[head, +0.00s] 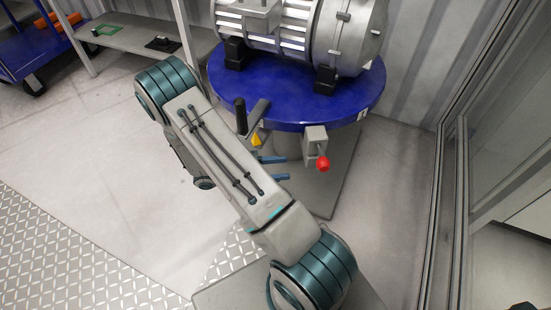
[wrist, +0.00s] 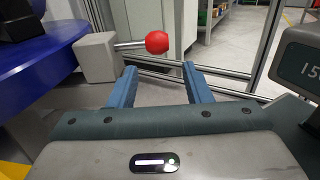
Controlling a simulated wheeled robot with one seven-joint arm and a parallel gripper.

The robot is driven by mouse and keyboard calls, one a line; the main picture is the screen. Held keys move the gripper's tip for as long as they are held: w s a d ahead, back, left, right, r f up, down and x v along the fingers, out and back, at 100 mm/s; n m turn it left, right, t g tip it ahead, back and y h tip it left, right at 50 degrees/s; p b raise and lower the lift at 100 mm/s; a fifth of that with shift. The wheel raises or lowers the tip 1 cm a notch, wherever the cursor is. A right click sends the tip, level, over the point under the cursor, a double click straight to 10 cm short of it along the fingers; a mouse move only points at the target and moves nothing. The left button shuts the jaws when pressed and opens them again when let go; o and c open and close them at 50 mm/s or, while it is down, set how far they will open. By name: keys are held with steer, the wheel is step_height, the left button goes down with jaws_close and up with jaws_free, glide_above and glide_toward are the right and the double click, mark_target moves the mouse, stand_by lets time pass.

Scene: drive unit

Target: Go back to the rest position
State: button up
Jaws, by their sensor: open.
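My gripper (wrist: 160,92) shows in the wrist view with its two blue fingers apart and nothing between them. In the head view my gripper (head: 273,168) is partly hidden behind my arm, beside the edge of the round blue table (head: 285,108). A red ball knob (wrist: 158,42) on a rod sticks out of a grey box just beyond the fingers in the wrist view, apart from them as far as I can tell. The same red knob (head: 323,163) hangs at the table's front edge in the head view.
A grey motor-like drive unit (head: 290,28) stands on the blue table. A black lever (head: 241,116) rises at the table's near left edge. A glass partition (head: 500,120) stands at the right. A shelf (head: 125,34) and a blue cart (head: 35,48) are at the upper left. The left floor is clear.

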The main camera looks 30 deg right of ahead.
steer(key=s+a+r+m+t+y+p, duration=0.2)
steer(key=r+p, duration=0.6)
steer(key=r, duration=0.7)
steer(key=s+a+r+m+t+y+p, duration=0.3)
steer(key=r+m+y+p, duration=0.4)
steer(key=r, duration=0.8)
steer(key=s+a+r+m+t+y+p, duration=0.2)
steer(key=a+r+m+t+y+p, duration=0.2)
steer(key=r, duration=1.2)
steer(key=a+t+y+p, duration=0.1)
steer(key=a+y+p, duration=0.1)
steer(key=y+p, duration=0.1)
steer(key=shift+s+a+m+p, duration=0.3)
steer(key=shift+s+p, duration=0.05)
steer(key=shift+p, duration=0.55)
